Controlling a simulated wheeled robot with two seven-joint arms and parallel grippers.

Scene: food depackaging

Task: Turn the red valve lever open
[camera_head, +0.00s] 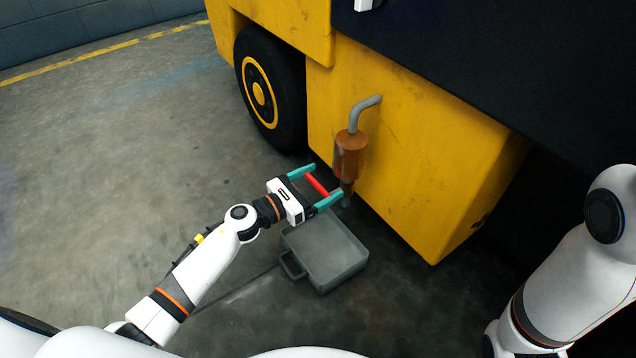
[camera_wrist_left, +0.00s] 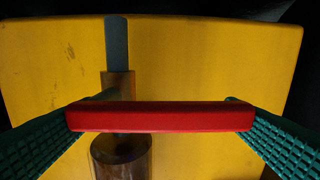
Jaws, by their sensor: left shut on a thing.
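The red valve lever (camera_head: 316,183) is a short red bar beside the lower end of a rusty brown valve body (camera_head: 349,155) on a grey bent pipe (camera_head: 364,108). My left gripper (camera_head: 328,182) has its teal fingers at the two ends of the lever. In the left wrist view the red lever (camera_wrist_left: 160,116) lies level across the picture, with a teal finger at each end, and hides part of the valve behind it. My left gripper is shut on the lever along its length. My right gripper is out of view; only part of my right arm shows.
The pipe comes out of a yellow machine (camera_head: 420,150) with a black tyre (camera_head: 270,88). A grey open pan (camera_head: 330,262) with a handle sits on the floor under the valve. The concrete floor to the left is clear.

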